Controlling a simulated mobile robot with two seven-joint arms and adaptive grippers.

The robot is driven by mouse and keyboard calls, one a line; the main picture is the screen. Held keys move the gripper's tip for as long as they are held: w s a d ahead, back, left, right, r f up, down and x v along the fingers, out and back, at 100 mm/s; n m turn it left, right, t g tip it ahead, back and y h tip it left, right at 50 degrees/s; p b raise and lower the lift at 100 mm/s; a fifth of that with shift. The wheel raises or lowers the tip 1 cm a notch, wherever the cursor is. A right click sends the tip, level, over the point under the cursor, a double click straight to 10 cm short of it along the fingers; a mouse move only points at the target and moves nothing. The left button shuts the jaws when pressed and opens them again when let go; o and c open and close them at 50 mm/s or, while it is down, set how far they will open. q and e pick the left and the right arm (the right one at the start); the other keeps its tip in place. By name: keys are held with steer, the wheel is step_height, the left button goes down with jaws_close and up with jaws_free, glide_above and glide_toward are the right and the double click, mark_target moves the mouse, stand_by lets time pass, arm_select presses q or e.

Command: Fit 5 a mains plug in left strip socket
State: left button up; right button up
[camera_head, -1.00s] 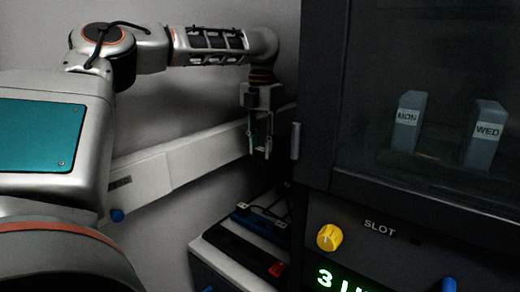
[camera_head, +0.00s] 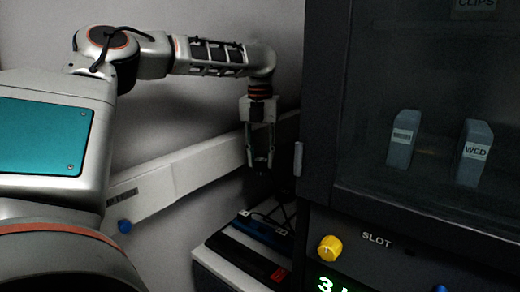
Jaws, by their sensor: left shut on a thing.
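My left gripper (camera_head: 261,161) points down, its fingers shut on a small dark thing, probably a mains plug, whose shape is too dim to make out. It is in the air above the power strips, left of the dark cabinet's edge. Below it lie a black strip (camera_head: 243,254) with a red switch and, behind that, a blue strip (camera_head: 262,234) with small pale items and dark leads at its far end. A visible gap separates the gripper from the strips. Individual sockets are too dark to tell. My right gripper is not in view.
The strips lie on a white-edged surface (camera_head: 222,268). A dark cabinet (camera_head: 318,120) with a glass front, a yellow knob (camera_head: 330,248) and a SLOT label stands close on the right.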

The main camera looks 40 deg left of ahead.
arm_select(q)
steer(key=shift+s+a+n+p, duration=0.1)
steer(key=shift+s+n+p, duration=0.1)
steer(key=shift+n, duration=0.4)
steer(key=shift+s+n+p, duration=0.1)
steer(key=shift+n+p, duration=0.1)
steer(key=shift+n, duration=0.4)
steer(key=s+a+f+n+p, duration=0.1)
steer(key=s+f+n+p, duration=0.2)
steer(key=f+n, duration=0.3)
steer(key=s+a+f+n+p, duration=0.2)
steer(key=f+n, duration=0.4)
steer(key=n, duration=0.7)
steer(key=s+a+f+n+p, duration=0.2)
steer(key=s+f+n+p, duration=0.3)
steer(key=n, duration=0.4)
steer(key=shift+s+a+f+n, duration=0.2)
steer(key=shift+s+f+n, duration=0.2)
steer(key=shift+s+f, duration=0.25)
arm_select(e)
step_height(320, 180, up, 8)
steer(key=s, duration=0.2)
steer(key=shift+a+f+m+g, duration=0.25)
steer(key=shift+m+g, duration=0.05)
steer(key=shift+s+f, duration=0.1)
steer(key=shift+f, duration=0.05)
arm_select(q)
steer(key=shift+f, duration=0.1)
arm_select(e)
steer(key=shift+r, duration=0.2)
